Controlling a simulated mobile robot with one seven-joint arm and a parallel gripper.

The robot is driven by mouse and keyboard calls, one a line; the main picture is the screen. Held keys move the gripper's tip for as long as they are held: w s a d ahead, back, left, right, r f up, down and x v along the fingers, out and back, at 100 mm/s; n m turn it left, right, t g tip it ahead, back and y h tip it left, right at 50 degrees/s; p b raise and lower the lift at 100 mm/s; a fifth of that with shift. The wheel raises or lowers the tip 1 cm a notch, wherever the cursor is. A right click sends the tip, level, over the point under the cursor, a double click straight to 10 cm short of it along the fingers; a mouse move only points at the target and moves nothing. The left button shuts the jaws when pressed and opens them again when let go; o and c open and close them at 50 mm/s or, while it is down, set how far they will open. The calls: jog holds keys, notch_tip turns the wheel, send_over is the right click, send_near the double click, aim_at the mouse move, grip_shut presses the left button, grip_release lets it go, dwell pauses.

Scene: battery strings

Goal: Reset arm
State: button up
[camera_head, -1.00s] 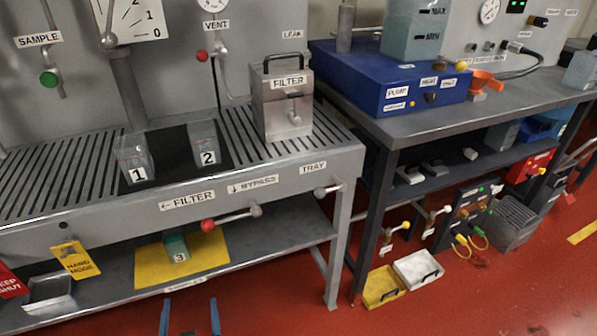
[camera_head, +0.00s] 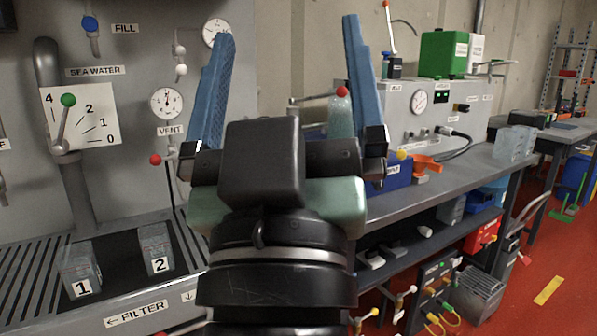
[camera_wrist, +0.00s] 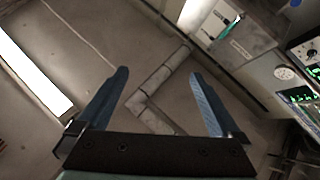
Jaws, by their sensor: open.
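My gripper (camera_head: 283,105) stands raised in the middle of the head view, its two blue fingers pointing up and spread wide apart. Nothing is between the fingers. In the wrist view my gripper (camera_wrist: 160,95) is also open and empty, facing a grey concrete surface with a pipe. My wrist and arm hide the middle of the bench scene, including the place where the FILTER box stood.
Clear containers marked 1 (camera_head: 82,272) and 2 (camera_head: 157,250) stand on the left slatted bench. A grey bench (camera_head: 440,180) with equipment and a green box (camera_head: 444,54) is at right. Red floor (camera_head: 520,290) is open at lower right. A bright light strip (camera_wrist: 30,75) shows in the wrist view.

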jog(key=s+r+m+t+p, duration=0.1)
jog(key=s+r+p, duration=0.2)
jog(key=r+p, duration=2)
notch_tip(320, 180, up, 3)
jog(key=shift+d+f+m, duration=0.2)
jog(key=shift+d+m, duration=0.2)
jog(key=shift+d, duration=0.05)
